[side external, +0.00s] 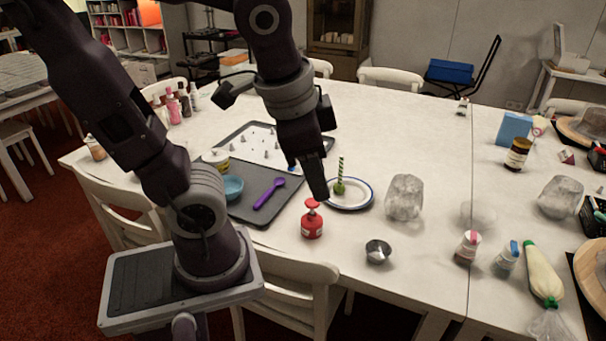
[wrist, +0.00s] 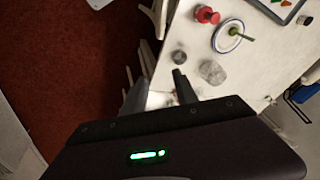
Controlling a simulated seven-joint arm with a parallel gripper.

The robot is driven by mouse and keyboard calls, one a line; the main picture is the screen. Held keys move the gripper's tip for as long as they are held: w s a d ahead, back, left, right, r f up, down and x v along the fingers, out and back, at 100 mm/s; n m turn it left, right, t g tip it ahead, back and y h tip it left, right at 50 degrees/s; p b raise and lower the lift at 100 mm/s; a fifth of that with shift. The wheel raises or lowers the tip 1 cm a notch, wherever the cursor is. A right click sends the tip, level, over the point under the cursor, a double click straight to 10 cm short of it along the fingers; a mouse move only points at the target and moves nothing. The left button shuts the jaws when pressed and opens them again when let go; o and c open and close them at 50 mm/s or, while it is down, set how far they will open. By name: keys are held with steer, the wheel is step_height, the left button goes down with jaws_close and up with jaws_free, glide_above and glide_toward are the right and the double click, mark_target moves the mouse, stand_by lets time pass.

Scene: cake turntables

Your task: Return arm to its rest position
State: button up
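My gripper (side external: 321,192) points down in the side view, with its tip in line with a spot just above the red bottle. In the wrist view my gripper (wrist: 158,88) has its two fingers spread apart with nothing between them. That view shows a chair and red carpet below the fingers, so it is in the air near the table edge. My arm is bent at the elbow, with the forearm hanging down. No marker of a rest position is visible.
A red bottle (side external: 312,222) stands near the edge of the white table (side external: 430,130). Nearby are a plate (side external: 362,203) with a green striped stick, a small metal bowl (side external: 378,252), a clear block (side external: 404,197) and a grey tray (side external: 285,205) with a purple spoon (side external: 269,194).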

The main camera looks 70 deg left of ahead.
steer(key=s+d+n+t, duration=0.1)
steer(key=s+d+r+n+t+h, duration=0.1)
steer(key=shift+s+r+n, duration=0.15)
steer(key=shift+s+n, duration=0.25)
stand_by(1.0)
